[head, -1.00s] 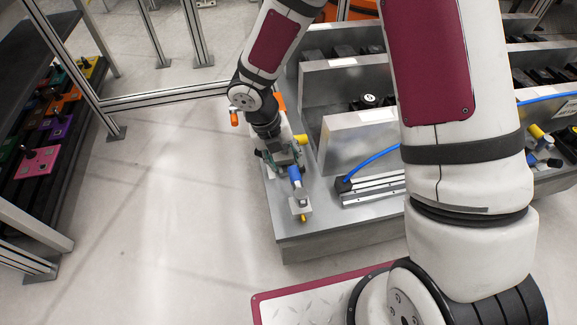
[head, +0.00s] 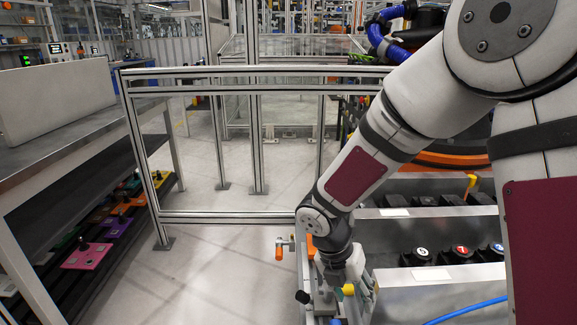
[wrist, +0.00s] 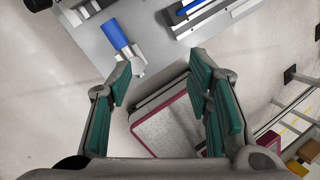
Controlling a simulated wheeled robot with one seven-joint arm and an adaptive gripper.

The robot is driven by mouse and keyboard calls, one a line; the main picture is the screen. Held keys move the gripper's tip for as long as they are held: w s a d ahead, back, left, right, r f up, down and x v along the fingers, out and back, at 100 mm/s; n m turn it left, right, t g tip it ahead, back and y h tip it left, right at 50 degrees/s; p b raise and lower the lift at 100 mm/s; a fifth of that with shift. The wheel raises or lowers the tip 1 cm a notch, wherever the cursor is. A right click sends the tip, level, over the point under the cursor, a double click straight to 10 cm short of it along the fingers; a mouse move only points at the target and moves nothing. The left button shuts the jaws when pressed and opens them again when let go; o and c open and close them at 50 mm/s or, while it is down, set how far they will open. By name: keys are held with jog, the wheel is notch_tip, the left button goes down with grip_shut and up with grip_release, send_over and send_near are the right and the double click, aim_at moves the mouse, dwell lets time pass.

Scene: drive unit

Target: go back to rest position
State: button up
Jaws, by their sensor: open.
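My gripper (wrist: 161,70) is open in the wrist view, its two green-padded fingers wide apart with nothing between them. Just beyond the left fingertip, a blue cylindrical part with a grey fitting (wrist: 115,35) stands at the corner of the grey metal bench (wrist: 92,42); it is apart from the fingers. In the head view my arm reaches down to the bench's left edge, and the fingers are mostly hidden at the bottom of the picture.
Trays with black numbered parts (head: 461,252) and a blue hose (head: 470,309) lie right of my arm. A metal frame fence (head: 260,217) stands ahead. A shelf with coloured joystick boxes (head: 88,254) is at left. The floor (head: 190,275) between is clear.

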jog(key=s+d+r+m, duration=0.4)
jog(key=s+r+m, duration=0.2)
jog(key=r+m, duration=0.2)
jog(key=s+d+r+m, duration=0.4)
jog(key=s+r+m, duration=0.2)
jog(key=r+m, duration=0.2)
jog(key=s+a+r+m+y, duration=0.1)
jog(key=s+r+m+y, duration=0.1)
jog(key=s+m, duration=0.55)
jog(key=s+a+r+m+y, duration=0.1)
jog(key=s+r+m+y, duration=0.1)
jog(key=s+m, duration=0.55)
notch_tip(320, 180, up, 22)
jog(key=s+t+p, duration=0.1)
jog(key=t+p, duration=0.3)
jog(key=p, duration=1.7)
jog(key=shift+a+r+n, duration=0.15)
jog(key=shift+a+n, duration=0.15)
jog(key=shift+a, duration=0.05)
